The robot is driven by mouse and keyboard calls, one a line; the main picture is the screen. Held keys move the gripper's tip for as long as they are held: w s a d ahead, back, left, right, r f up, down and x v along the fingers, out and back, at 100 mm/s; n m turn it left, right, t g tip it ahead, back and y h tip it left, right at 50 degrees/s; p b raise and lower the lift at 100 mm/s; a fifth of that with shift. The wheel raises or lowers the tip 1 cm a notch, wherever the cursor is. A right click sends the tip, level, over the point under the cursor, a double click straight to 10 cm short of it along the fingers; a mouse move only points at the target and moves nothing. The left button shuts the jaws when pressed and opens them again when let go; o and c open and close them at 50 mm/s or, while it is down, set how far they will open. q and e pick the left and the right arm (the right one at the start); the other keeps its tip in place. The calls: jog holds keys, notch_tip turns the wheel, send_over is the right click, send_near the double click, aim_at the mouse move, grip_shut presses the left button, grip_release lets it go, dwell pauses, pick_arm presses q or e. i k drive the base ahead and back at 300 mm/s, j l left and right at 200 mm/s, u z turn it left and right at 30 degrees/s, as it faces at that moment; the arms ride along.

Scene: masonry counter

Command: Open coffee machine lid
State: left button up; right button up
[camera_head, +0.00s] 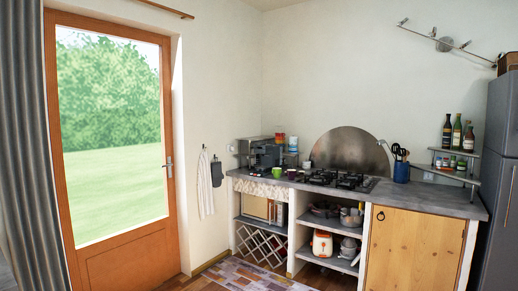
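The coffee machine (257,152) is a dark, boxy appliance at the far left end of the grey counter, in the corner by the wall. It is small in the view, and I cannot make out whether its lid is open or shut. A green cup (278,170) stands at its front right. Neither of my grippers is in view.
The masonry counter (430,199) carries a gas hob (341,180) and a blue utensil pot (401,172). A wooden glass door (112,140) is at left, a grey fridge (499,150) at right. The floor before the counter, with a patterned rug (235,275), looks clear.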

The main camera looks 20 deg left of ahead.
aim_at(264, 146)
jog(key=i+j+u, duration=0.35)
jog(key=i, duration=0.15)
jog(key=i+j+u, duration=0.1)
jog(key=i+u, duration=0.25)
jog(key=i, duration=0.2)
